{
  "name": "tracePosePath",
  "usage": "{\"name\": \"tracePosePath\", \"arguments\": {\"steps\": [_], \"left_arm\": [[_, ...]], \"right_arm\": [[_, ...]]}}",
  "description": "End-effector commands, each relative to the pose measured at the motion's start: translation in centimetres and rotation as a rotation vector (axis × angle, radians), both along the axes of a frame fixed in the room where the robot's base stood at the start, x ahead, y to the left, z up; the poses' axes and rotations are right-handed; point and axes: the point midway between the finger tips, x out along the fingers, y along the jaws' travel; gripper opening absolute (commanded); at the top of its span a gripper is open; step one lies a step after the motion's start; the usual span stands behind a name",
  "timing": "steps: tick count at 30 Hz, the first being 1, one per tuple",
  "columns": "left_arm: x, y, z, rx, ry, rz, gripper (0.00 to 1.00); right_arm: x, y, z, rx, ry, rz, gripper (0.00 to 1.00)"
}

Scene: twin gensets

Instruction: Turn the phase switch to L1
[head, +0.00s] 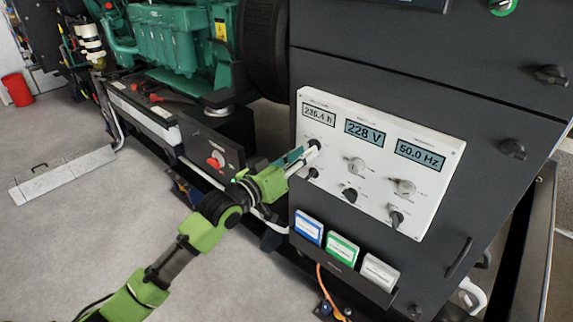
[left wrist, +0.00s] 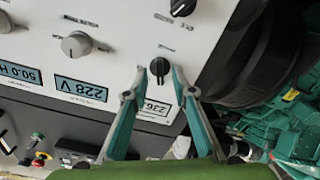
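A white control panel (head: 430,215) on the dark cabinet carries several knobs. A black rotary knob (head: 314,143) sits below the 236.4 h display; the printed labels are too small to read, so I cannot tell which knob is the phase switch. My left gripper (head: 307,154) is at this knob. In the left wrist view, which is upside down, the black knob (left wrist: 160,65) lies between the tips of my left gripper (left wrist: 159,72). The fingers are apart, with a visible gap on each side of the knob. My right gripper is not in view.
Silver knobs (head: 356,165) (head: 404,187) and black knobs (head: 313,173) (head: 350,195) (head: 396,218) share the panel. A rack of binders (head: 342,249) hangs below. A green engine (head: 180,40) and a red switch (head: 216,160) stand left. Grey floor is open at left.

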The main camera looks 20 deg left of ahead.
Motion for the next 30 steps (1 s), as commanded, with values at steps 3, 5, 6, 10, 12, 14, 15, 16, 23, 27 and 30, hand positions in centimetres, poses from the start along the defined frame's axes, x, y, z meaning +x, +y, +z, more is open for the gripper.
{"name": "tracePosePath", "arguments": {"steps": [3,5,6,10,12,14,15,16,23,27,30], "left_arm": [[-2.3,0.8,-0.2,0.002,0.004,0.000,0.24],[-3.5,1.3,-0.2,0.005,0.004,0.000,0.24],[-4.3,1.5,-0.2,0.005,0.004,-0.001,0.24],[-6.6,2.4,-0.2,0.004,0.004,0.000,0.24],[-7.7,2.8,-0.2,0.005,0.004,0.000,0.24],[-8.3,3.1,-0.2,0.003,0.004,0.000,0.24],[-8.7,3.2,-0.2,0.003,0.004,0.000,0.24],[-9.0,3.3,-0.2,0.003,0.004,0.000,0.24],[-9.8,3.6,0.0,0.003,0.001,-0.001,0.24],[-9.8,3.6,0.0,0.001,0.001,0.000,0.24],[-9.8,3.6,0.0,0.001,0.001,0.000,0.24]], "right_arm": [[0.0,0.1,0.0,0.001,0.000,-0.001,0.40],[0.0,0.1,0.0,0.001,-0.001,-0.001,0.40],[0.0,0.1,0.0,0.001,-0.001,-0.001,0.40],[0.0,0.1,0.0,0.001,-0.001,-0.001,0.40],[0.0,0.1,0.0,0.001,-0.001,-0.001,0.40],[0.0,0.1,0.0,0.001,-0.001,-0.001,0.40],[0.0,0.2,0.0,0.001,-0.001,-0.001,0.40],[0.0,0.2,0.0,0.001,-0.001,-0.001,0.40],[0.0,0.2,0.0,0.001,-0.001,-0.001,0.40],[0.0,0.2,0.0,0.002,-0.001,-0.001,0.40],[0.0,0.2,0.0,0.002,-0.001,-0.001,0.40]]}}
